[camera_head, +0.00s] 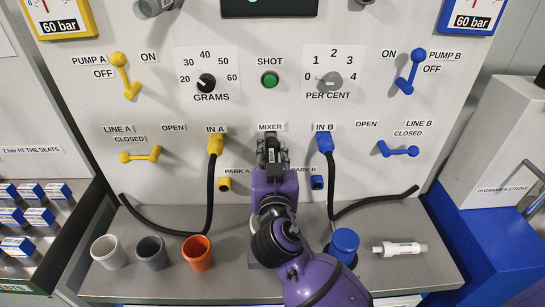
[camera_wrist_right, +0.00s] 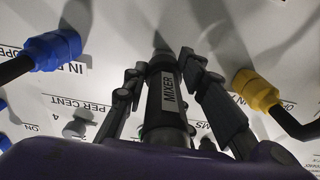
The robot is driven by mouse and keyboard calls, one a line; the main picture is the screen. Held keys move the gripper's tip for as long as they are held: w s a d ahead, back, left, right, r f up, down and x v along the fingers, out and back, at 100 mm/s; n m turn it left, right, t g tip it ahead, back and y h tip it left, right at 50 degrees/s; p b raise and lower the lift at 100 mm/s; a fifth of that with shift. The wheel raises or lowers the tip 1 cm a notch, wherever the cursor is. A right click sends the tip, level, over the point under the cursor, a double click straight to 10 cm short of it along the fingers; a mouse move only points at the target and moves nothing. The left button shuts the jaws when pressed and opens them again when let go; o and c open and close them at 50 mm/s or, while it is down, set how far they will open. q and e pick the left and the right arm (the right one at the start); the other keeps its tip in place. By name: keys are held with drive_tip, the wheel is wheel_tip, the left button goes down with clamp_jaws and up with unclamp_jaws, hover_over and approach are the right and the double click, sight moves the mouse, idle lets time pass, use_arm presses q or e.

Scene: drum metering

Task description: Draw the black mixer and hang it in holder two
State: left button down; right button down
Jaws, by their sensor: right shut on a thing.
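The black mixer (camera_wrist_right: 166,112) is a dark cylinder with a "MIXER" label, seen in the right wrist view with its far end at the white panel. My right gripper (camera_head: 270,150) is shut on it, one finger on each side, under the panel's "MIXER" label. I cannot tell whether the mixer is seated in the panel or free of it. In the head view the gripper hides most of it. My left gripper is not in view. I see nothing marked as holder two.
Yellow hose plug IN A (camera_head: 215,144) and blue plug IN B (camera_head: 324,142) flank the gripper, their black hoses hanging to the bench. Grey, dark and orange cups (camera_head: 197,253), a blue cylinder (camera_head: 344,244) and a white tube (camera_head: 400,249) are on the bench.

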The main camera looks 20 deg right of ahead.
drive_tip(key=shift+s+a, duration=0.1)
drive_tip(key=shift+a, duration=0.15)
drive_tip(key=shift+s, duration=0.2)
drive_tip(key=shift+v, duration=1.5)
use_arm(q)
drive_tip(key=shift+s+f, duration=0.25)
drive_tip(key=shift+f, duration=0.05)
use_arm(e)
drive_tip(key=shift+v, duration=1)
drive_tip(key=shift+s+f, duration=0.1)
drive_tip(key=shift+b+v, duration=0.5)
drive_tip(key=shift+v, duration=1)
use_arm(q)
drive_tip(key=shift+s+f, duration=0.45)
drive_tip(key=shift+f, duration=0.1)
use_arm(e)
drive_tip(key=shift+s+a, duration=0.1)
drive_tip(key=shift+s, duration=0.3)
